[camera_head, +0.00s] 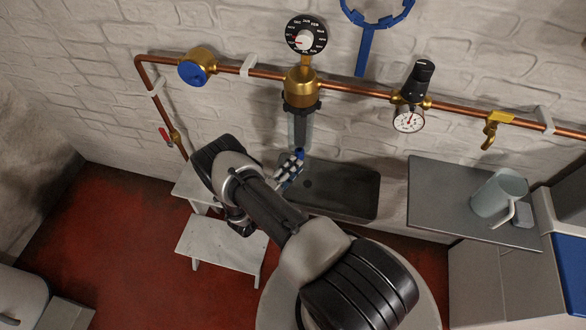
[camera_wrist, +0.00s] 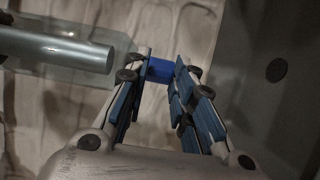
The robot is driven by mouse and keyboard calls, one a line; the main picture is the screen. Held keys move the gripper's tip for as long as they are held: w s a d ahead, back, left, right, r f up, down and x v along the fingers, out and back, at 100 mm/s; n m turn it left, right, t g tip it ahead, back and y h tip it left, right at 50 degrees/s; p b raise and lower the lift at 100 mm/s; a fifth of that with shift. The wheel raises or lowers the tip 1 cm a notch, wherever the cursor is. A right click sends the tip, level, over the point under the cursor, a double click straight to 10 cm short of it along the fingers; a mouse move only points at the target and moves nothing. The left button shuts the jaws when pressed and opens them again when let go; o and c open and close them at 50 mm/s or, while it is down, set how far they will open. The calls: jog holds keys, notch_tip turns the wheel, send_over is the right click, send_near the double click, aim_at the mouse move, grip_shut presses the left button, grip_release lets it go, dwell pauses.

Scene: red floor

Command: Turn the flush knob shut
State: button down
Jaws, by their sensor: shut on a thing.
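The flush knob (camera_head: 300,153) is small and blue and sits at the bottom end of the clear filter bowl (camera_head: 299,130). In the wrist view the knob (camera_wrist: 159,70) shows as a blue block between my fingertips. The clear bowl (camera_wrist: 100,85), with a grey cylinder inside, lies to the left there. The knob's exact turn position cannot be told, as the fingers cover part of it.
A dark sink (camera_head: 350,192) with a drain is below the bowl. A copper pipe (camera_head: 350,86) runs along the wall with a gauge (camera_head: 408,118) and a brass tap (camera_head: 494,126). A grey counter (camera_head: 440,195) holds a jug (camera_head: 497,193). A step stool (camera_head: 222,243) stands at left.

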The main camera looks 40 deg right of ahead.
jog(key=shift+w, duration=0.1)
jog(key=c, duration=1.4)
grip_release()
jog(key=shift+d, duration=0.1)
jog(key=shift+o, duration=0.2)
jog(key=v, duration=1.2)
